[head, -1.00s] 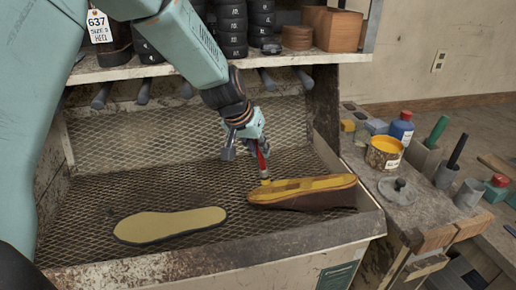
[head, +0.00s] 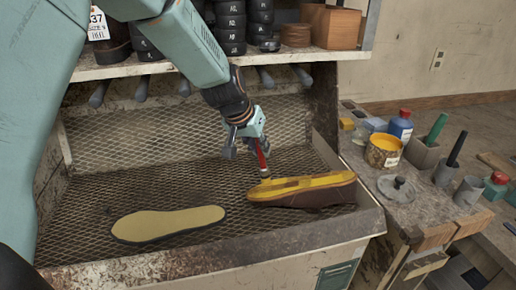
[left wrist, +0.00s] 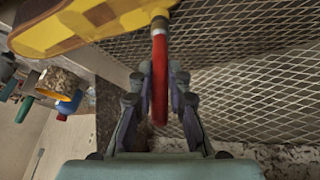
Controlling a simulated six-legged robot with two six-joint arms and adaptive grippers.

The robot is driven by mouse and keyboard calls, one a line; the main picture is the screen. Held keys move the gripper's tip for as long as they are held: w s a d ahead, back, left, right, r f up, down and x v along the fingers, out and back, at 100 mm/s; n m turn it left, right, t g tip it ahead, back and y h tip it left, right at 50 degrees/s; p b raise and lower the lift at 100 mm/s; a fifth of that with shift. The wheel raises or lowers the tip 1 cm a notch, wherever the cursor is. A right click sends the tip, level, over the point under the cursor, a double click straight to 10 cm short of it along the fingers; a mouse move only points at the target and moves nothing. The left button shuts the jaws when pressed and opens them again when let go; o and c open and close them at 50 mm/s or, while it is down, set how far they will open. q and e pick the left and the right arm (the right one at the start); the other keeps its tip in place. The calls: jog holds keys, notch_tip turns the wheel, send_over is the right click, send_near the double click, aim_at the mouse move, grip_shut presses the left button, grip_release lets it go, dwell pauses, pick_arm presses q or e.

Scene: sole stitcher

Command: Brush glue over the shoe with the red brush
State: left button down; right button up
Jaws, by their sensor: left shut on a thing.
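The shoe (head: 303,192) lies upside down on the mesh bench, its sole facing up with yellow glue over much of it and a few brown patches showing. It also shows in the left wrist view (left wrist: 75,25). My left gripper (head: 250,146) is shut on the red brush (head: 262,160), which points down at the shoe's left end. In the left wrist view the brush (left wrist: 159,75) stands between the fingers, with its tip at the shoe's edge; I cannot tell whether it touches. My right gripper is not in view.
A loose sole (head: 168,224) lies left of the shoe on the mesh (head: 130,150). An open glue tin (head: 383,151), its lid (head: 397,187), a blue bottle (head: 400,125) and grey holders (head: 446,174) stand on the right bench. A shelf (head: 130,68) crosses above the mesh.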

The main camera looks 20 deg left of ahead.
pick_arm(q)
jog(key=shift+d+r, duration=0.1)
jog(key=shift+d, duration=0.35)
jog(key=shift+w+d+r+b, duration=0.15)
jog(key=shift+w+d+b, duration=0.15)
jog(key=shift+w+d, duration=0.35)
jog(key=shift+r+p, duration=0.4)
jog(key=shift+p, duration=0.05)
jog(key=shift+d, duration=0.1)
